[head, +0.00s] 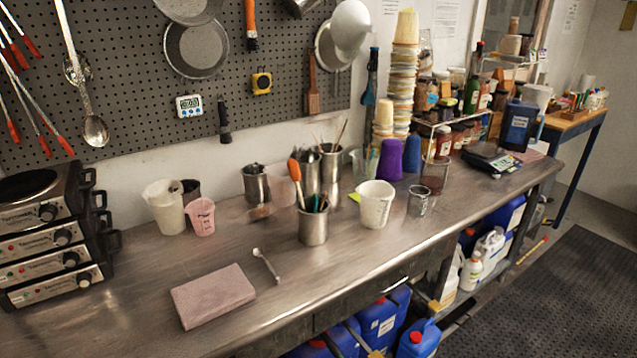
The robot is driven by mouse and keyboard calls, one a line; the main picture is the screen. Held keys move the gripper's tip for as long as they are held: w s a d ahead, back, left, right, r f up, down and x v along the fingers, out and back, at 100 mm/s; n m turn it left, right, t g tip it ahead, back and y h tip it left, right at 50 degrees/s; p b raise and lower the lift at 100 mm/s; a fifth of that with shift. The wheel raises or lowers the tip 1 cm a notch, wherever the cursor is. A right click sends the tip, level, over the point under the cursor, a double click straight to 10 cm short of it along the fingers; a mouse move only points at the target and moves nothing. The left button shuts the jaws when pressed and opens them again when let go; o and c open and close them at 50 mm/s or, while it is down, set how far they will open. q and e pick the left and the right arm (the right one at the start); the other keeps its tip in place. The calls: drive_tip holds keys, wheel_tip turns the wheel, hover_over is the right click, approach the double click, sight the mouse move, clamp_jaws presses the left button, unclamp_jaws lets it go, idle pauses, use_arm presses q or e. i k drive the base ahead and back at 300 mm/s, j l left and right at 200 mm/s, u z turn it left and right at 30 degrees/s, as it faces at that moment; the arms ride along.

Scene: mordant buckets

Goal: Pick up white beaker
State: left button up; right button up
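A white beaker (376,205) with dark markings on its side stands upright on the steel workbench (330,265), right of the middle. A taller off-white beaker or jug (165,208) stands upright at the left of the bench near the wall. A smaller pink beaker (201,217) stands just right of it. Neither of my grippers shows in the head view.
A steel cup of tools (313,222) stands left of the white beaker, and a small glass beaker (418,201) stands to its right. A pink-grey block (213,296) and a small spoon (266,264) lie at the front left. Stacked hotplates (55,240) stand far left.

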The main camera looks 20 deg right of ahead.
sight(376, 196)
drive_tip(key=z, duration=1.5)
drive_tip(key=u, duration=0.3)
drive_tip(key=i+l+u, duration=0.15)
drive_tip(key=l+u, duration=0.15)
drive_tip(key=l, duration=0.15)
drive_tip(key=i+l+u, duration=0.25)
drive_tip(key=l, duration=0.25)
drive_tip(key=l+u, duration=0.3)
drive_tip(key=l, duration=0.2)
